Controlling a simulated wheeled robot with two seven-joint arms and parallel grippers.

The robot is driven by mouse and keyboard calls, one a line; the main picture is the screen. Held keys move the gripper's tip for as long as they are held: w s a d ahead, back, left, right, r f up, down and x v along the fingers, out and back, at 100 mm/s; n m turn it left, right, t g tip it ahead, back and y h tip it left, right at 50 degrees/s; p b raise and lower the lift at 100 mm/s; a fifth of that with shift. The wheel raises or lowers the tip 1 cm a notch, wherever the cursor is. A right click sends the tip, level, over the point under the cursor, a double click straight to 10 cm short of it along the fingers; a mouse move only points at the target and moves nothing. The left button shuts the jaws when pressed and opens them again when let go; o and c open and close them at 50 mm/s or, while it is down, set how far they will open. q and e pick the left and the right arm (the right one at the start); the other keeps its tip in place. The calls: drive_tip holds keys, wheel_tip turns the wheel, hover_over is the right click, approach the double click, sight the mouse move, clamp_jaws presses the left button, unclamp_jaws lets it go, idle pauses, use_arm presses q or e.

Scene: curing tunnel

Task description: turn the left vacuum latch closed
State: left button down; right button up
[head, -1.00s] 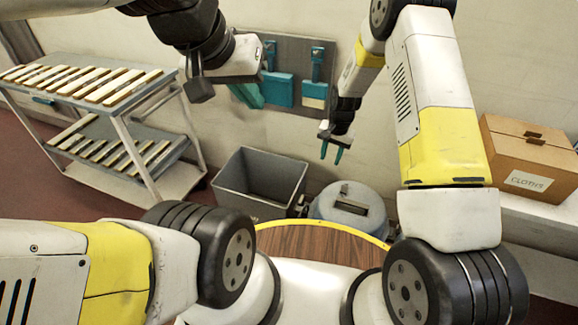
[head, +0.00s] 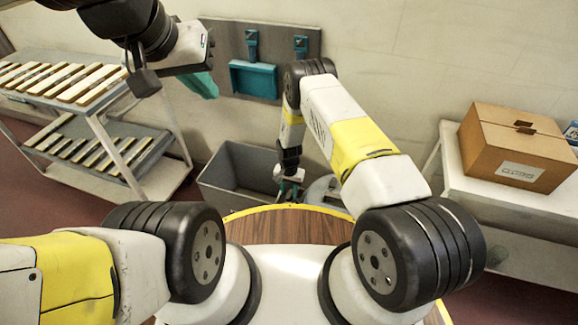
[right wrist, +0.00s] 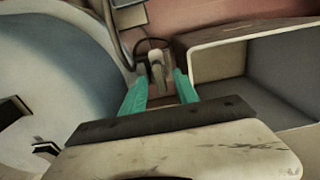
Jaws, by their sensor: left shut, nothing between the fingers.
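The vacuum (head: 326,189) is a grey-blue drum on the floor behind the round wooden top, partly hidden by my right arm. Its curved side (right wrist: 50,60) fills the left of the right wrist view. A small pale lever-like piece (right wrist: 157,68) with a dark loop shows between and beyond my right fingertips; I cannot tell for sure that it is the left latch, or whether I touch it. My right gripper (head: 289,190) points down between vacuum and bin, its teal fingers apart in the right wrist view (right wrist: 163,82). My left gripper (head: 207,88) is shut and empty, high near the wall board.
A grey open bin (head: 215,180) stands close left of the vacuum; its wall is right of my fingers in the wrist view. A slatted cart (head: 118,135) is left, a carton (head: 490,145) on a white bench right. The wooden top (head: 270,228) is bare.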

drive_tip(key=shift+f, duration=0.4)
clamp_jaws()
